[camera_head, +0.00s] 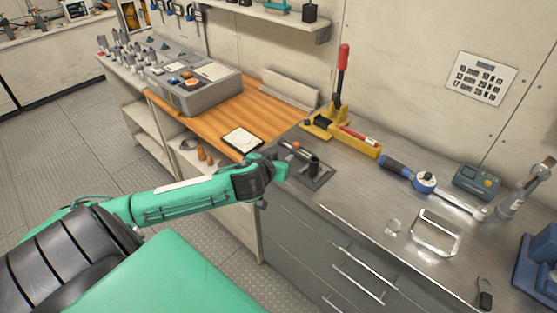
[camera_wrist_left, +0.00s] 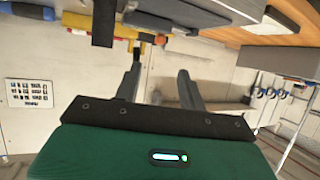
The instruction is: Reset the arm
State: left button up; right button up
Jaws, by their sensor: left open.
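My left arm (camera_head: 190,196) reaches in from the left, green with black joints. My left gripper (camera_head: 282,168) is at its end, above the seam between the wooden top and the metal counter. Its fingers are hard to make out there. In the left wrist view the two dark fingers of the gripper (camera_wrist_left: 160,75) stand apart with nothing between them. The pale wall shows behind them. My right gripper is not in view.
A dark fixture (camera_head: 310,170) stands on the metal counter (camera_head: 345,195) close to my gripper. A white-topped pad (camera_head: 242,139) lies on the wood.

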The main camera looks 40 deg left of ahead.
pick_arm(q)
jog(key=shift+s+d+r, duration=0.1)
jog(key=shift+s+r, duration=0.1)
jog(key=shift+s, duration=0.25)
dwell(0.3)
jog(key=s+d+f+m+g+h, duration=0.1)
jog(key=s+d+f+g, duration=0.25)
jog(key=s+d, duration=0.4)
jog(key=s+d+f+m+g+h, duration=0.1)
jog(key=s+d+f+m+g, duration=0.25)
jog(key=s, duration=0.75)
jog(key=s+d+f+g+h, duration=0.1)
jog(key=s+d+f+g, duration=0.1)
jog(key=s+d+f, duration=0.55)
notch_tip(320, 180, down, 30)
jog(key=s+a+r+g, duration=0.1)
jog(key=s+g, duration=0.1)
jog(key=s+a+f, duration=0.2)
jog(key=s+f, duration=0.7)
jog(key=f, duration=0.1)
jog(key=s+a+f+g, duration=0.1)
jog(key=s+f, duration=0.9)
jog(key=shift+s+a+f, duration=0.25)
jog(key=shift+a, duration=0.1)
